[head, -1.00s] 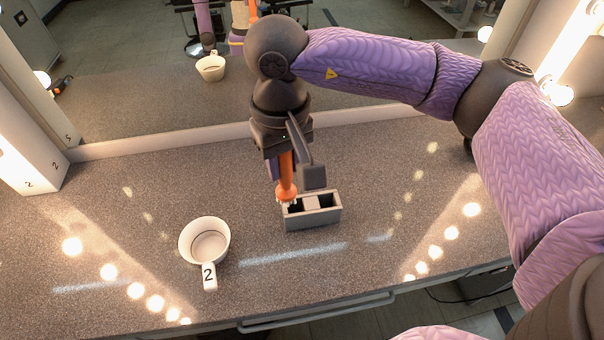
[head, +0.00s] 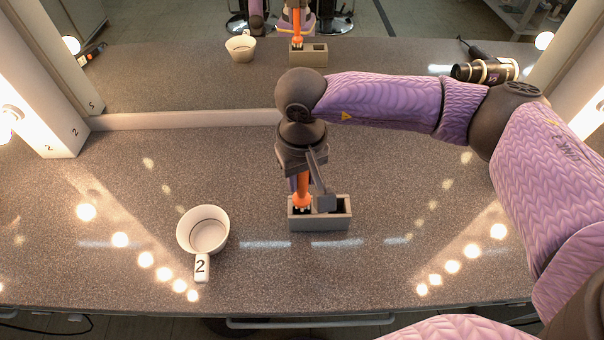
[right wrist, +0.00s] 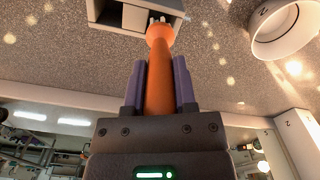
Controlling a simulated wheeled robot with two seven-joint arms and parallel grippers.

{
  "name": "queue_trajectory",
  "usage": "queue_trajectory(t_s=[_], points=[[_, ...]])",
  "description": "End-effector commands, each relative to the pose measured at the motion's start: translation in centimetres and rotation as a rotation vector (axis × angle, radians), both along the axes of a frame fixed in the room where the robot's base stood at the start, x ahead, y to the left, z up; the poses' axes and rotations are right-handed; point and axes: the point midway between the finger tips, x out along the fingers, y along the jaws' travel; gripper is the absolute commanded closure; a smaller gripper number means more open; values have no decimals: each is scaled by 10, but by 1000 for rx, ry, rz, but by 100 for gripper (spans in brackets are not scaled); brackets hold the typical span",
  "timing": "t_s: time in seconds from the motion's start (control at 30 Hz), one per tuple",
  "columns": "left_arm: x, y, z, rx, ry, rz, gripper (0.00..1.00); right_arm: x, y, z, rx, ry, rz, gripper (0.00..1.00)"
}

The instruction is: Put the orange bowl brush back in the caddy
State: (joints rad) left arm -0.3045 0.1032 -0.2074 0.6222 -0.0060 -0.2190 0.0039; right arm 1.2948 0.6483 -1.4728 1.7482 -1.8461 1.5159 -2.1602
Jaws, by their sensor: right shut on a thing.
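My right gripper (head: 300,178) is shut on the orange bowl brush (head: 303,193), which hangs roughly upright with its white bristles down. The grey caddy (head: 320,224) stands on the counter and has two openings. The bristle end is at the mouth of the caddy's left opening in the head view; I cannot tell how far inside it is. In the right wrist view the brush (right wrist: 159,75) runs between the two fingers (right wrist: 160,88), its bristle end against the caddy (right wrist: 136,15). My left gripper is not in view.
A white mug marked 2 (head: 204,234) stands left of the caddy. A mirror (head: 180,80) rises behind the counter, reflecting the mug and caddy. A dark cylindrical object (head: 484,71) shows at the mirror's right. The counter (head: 400,245) right of the caddy is clear.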

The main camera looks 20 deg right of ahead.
Motion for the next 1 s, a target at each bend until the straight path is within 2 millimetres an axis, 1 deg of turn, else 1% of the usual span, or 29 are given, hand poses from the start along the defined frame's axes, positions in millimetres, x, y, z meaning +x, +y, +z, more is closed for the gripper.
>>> queue_trajectory(t_s=[0.23,0.27,0.3,0.37,0.4,0.43,0.67,0.73,0.77,0.83,1.0], points=[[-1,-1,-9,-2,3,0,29,0,0,-8,0,1,0,100],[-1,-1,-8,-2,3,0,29,0,0,-8,0,1,-1,61],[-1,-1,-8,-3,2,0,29,0,0,-7,0,0,-1,53],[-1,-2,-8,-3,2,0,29,0,0,-7,0,0,-1,40],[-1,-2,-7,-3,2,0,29,0,0,-7,0,0,-1,32],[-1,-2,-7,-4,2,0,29,0,0,-7,0,0,-1,30],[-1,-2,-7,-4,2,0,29,0,0,-6,0,0,-1,30],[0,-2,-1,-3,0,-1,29,0,0,0,0,0,-1,30],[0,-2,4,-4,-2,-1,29,0,0,5,0,-1,-1,30],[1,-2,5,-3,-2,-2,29,1,0,18,2,-5,-1,30],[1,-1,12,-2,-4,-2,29,1,0,69,2,-5,-1,30]])
